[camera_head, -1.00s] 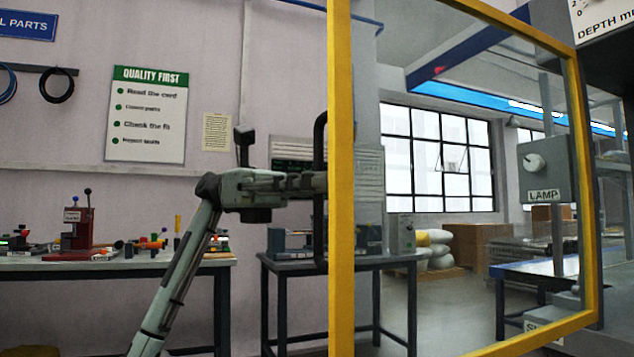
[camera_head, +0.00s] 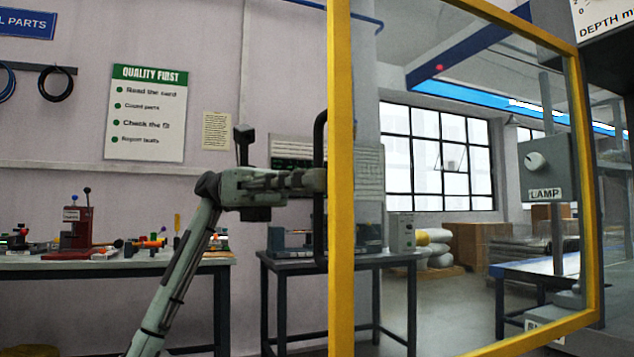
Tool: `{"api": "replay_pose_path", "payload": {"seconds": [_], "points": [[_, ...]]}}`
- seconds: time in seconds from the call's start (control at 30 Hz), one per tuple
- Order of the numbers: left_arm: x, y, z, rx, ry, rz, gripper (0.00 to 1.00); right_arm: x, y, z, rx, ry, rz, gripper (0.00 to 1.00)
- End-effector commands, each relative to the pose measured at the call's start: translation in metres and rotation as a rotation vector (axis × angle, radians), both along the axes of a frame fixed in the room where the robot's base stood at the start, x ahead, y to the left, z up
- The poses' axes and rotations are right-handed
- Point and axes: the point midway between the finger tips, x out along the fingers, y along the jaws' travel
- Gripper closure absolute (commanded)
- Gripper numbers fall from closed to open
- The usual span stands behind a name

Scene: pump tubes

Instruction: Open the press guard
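The press guard (camera_head: 341,200) is a clear panel in a yellow frame. Its left upright stands close to me, and its right side (camera_head: 588,180) recedes toward the dark press at the right. A black upright bar handle (camera_head: 320,135) shows along the left edge of the frame. My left gripper (camera_head: 312,181) reaches in from the left, level with the middle of the handle. Its fingertips overlap the handle in the picture and end at the yellow upright. The fingers show side-on, so I cannot tell whether they are closed around the bar. My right gripper is not in view.
A grey lamp box (camera_head: 548,168) on a post shows through the panel. A side table (camera_head: 290,264) stands behind my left gripper. A bench (camera_head: 120,264) with a red press (camera_head: 76,228) and small parts stands at the left wall.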

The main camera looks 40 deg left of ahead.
Motion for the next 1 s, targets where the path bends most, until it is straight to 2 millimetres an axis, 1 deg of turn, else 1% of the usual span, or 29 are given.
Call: {"api": "replay_pose_path", "payload": {"seconds": [0.07, 0.17, 0.27, 0.5, 0.63, 0.8, 1.0], "points": [[0.0, 0.002, 0.0, -0.001, 0.0, 0.001, 0.7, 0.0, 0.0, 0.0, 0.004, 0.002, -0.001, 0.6], [0.001, 0.012, 0.001, -0.001, 0.0, 0.002, 0.7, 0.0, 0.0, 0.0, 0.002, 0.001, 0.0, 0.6], [0.003, 0.029, 0.001, -0.003, 0.001, 0.003, 0.7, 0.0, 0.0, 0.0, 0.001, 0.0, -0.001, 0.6], [0.007, 0.081, 0.002, -0.003, -0.001, 0.003, 0.7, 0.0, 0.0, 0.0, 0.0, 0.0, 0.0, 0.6], [0.009, 0.103, 0.001, -0.002, 0.0, 0.002, 0.7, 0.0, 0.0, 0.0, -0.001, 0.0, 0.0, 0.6], [0.011, 0.117, 0.0, -0.001, 0.0, 0.001, 0.7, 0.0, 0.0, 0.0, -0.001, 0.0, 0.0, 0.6], [0.011, 0.12, 0.0, 0.001, 0.0, 0.0, 0.7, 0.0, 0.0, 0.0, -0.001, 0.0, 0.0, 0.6]]}}
